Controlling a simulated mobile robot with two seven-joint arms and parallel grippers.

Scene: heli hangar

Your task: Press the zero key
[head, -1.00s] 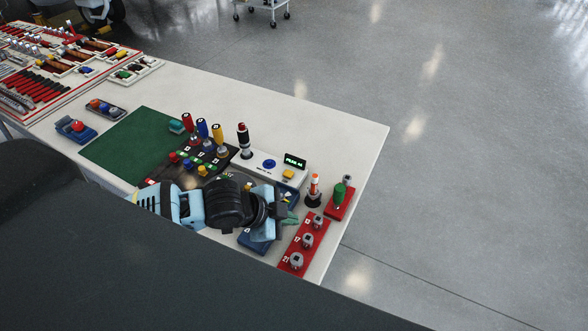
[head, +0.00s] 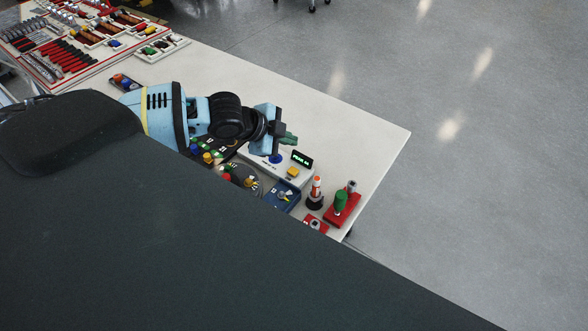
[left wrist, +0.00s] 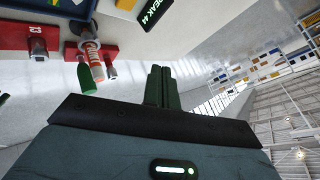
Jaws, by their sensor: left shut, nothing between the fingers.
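A white tester box (head: 262,166) stands near the right end of the table. It carries a lit green PEAK display (head: 301,160), a yellow key (head: 293,173) and a blue round part (head: 277,158). I cannot read which key is marked zero. My left gripper (head: 291,140) is shut and empty, above the box's far side, apart from the yellow key; it partly covers the box. In the left wrist view its closed fingers (left wrist: 161,88) point up the picture, with the display (left wrist: 158,12) beyond them and a yellow piece at the top edge. My right gripper is not in view.
An orange-and-white tool (head: 316,188) stands in a black holder beside a red block (head: 343,209) with a green-handled tool (head: 340,200). A blue tray (head: 285,194) lies in front of the box. Tool trays (head: 50,45) fill the far left. The table's right end (head: 375,140) is clear.

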